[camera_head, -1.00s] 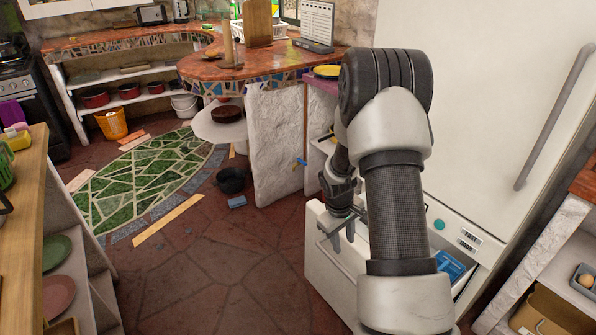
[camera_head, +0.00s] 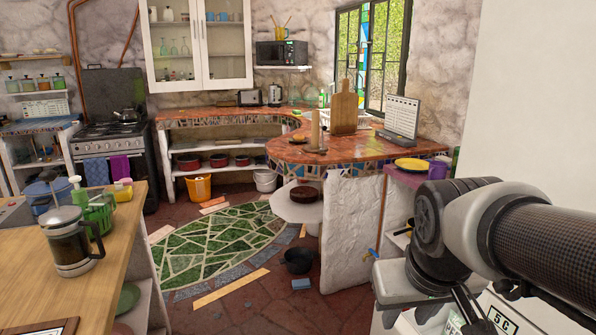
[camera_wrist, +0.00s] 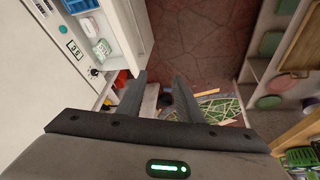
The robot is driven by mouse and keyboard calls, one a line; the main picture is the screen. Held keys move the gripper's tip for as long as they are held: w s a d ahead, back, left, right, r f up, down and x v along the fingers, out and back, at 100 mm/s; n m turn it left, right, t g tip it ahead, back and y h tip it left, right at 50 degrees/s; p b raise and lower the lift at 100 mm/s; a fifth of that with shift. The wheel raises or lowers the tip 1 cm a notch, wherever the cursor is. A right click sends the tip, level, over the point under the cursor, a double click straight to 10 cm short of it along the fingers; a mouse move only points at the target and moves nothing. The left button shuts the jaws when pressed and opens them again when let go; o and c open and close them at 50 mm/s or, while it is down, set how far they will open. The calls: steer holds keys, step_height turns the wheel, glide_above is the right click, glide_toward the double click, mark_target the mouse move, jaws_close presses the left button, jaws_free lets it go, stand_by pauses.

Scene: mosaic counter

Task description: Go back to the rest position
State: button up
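My gripper (camera_wrist: 162,92) is in the lower middle of the wrist view. Its two dark fingers stand apart with nothing held between them, and the floor shows past them. In the head view my arm comes in from the right edge and bends down at the lower right. The gripper itself cannot be made out clearly there, near the bottom edge.
Open shelves (camera_wrist: 257,62) stand at the right. A wooden counter with a coffee press (camera_head: 68,242) is at left.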

steer(key=s+a+r+t+p, duration=0.1)
steer(key=s+a+r, duration=0.2)
steer(key=s, duration=0.3)
step_height(320, 180, up, 20)
steer(key=p, duration=2)
steer(key=shift+w+d+f+y, duration=0.15)
steer(key=shift+d+f+y, duration=0.1)
steer(key=shift+y, duration=0.15)
steer(key=shift+f+m, duration=0.15)
steer(key=shift+m, duration=0.15)
